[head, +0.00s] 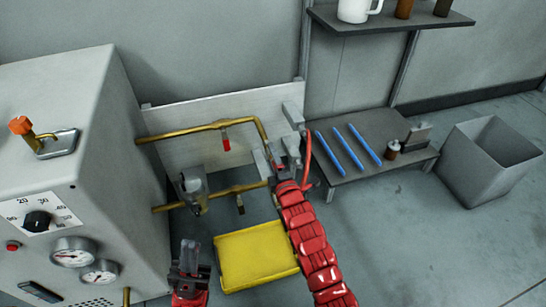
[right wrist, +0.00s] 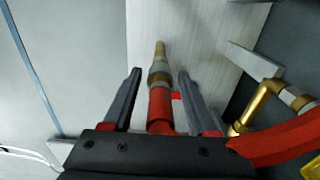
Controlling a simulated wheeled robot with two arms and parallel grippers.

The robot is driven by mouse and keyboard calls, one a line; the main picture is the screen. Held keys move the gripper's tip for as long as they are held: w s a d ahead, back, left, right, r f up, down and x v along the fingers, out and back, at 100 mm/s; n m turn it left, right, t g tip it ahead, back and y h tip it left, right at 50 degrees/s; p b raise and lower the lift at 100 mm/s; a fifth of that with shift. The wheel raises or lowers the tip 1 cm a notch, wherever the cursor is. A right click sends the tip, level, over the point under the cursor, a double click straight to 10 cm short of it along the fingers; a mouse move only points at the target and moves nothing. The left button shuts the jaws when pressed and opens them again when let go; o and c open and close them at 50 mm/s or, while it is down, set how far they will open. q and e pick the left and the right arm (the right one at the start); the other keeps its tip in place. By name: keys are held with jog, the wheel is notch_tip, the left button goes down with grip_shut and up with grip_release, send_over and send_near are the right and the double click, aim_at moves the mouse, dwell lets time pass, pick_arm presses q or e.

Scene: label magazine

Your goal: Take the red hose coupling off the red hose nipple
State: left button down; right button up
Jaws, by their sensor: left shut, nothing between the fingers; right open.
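In the right wrist view the red coupling (right wrist: 160,105) lies between the fingers of my right gripper (right wrist: 159,74), which is open, with a gap on both sides. A grey collar (right wrist: 159,73) and a brass end (right wrist: 160,48) continue in line beyond it, so the coupling looks seated on the nipple. I cannot make out the nipple's covered part. In the head view my right gripper (head: 279,163) is at the right end of the pipe panel and the coupling is not clearly visible. My left gripper (head: 189,257) is shut and empty, low beside the grey cabinet.
Brass pipes (head: 190,131) with a red-handled valve (head: 226,143) run from the cabinet (head: 70,130) across the pale panel (head: 180,153). A red hose (head: 308,150) hangs beside my right gripper. A yellow tray (head: 255,258) lies below. A low table (head: 375,128) and grey bin (head: 470,175) stand right.

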dwell(0.3)
jog(key=shift+c, duration=0.2)
grip_shut()
dwell(0.8)
jog(key=shift+s, duration=0.15)
dwell(0.6)
jog(key=shift+p+v, duration=0.8)
jog(key=shift+v, duration=2.05)
